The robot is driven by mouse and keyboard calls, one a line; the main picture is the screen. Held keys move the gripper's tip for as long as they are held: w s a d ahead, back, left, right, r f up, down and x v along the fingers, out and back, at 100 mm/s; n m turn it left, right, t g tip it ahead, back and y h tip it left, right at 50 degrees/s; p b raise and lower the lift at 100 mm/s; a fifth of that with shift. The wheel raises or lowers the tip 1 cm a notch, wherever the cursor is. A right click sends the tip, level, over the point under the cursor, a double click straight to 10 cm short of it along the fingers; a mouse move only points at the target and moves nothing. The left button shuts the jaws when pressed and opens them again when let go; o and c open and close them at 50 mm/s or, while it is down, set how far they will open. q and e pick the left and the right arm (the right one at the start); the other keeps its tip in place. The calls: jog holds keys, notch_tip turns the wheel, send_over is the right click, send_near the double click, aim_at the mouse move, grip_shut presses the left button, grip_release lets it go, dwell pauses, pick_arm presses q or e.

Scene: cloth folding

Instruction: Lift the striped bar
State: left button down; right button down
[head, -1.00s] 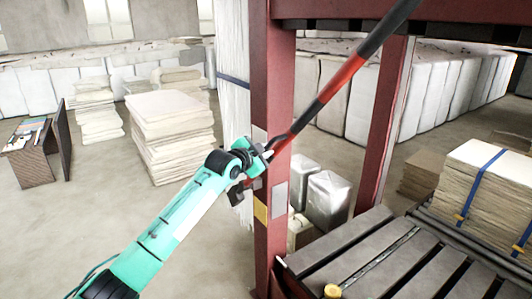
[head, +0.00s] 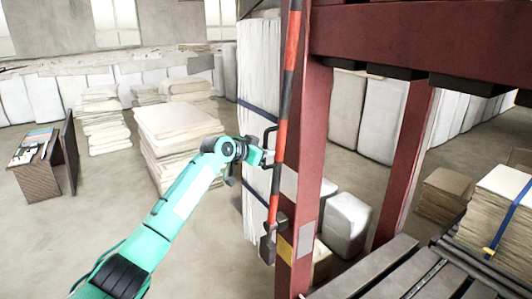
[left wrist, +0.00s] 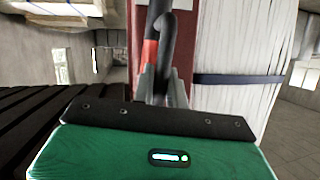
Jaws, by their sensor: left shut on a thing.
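The striped bar (head: 282,125), red and black, stands nearly upright in the head view, in front of a dark red post. Its top runs out of the picture and its lower end has a dark block. My left gripper (head: 267,157) is shut on the bar at its black loop handle (head: 268,135). In the left wrist view the gripper's fingers (left wrist: 162,88) close around the dark handle, beside a red part of the bar (left wrist: 149,54). The exact grip is partly hidden. My right gripper is not in view.
The dark red post (head: 305,150) and beam (head: 430,40) stand close on the right. A slatted conveyor (head: 370,270) lies at lower right with a strapped stack (head: 500,200). Cloth stacks (head: 180,135) and a small brown table (head: 45,170) are left. Floor is clear at lower left.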

pick_arm(q)
jog(key=shift+w+a+f, duration=0.1)
jog(key=shift+f, duration=0.05)
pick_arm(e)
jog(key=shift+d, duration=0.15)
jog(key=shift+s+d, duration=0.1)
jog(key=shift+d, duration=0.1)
pick_arm(q)
jog(key=c, duration=1.4)
grip_release()
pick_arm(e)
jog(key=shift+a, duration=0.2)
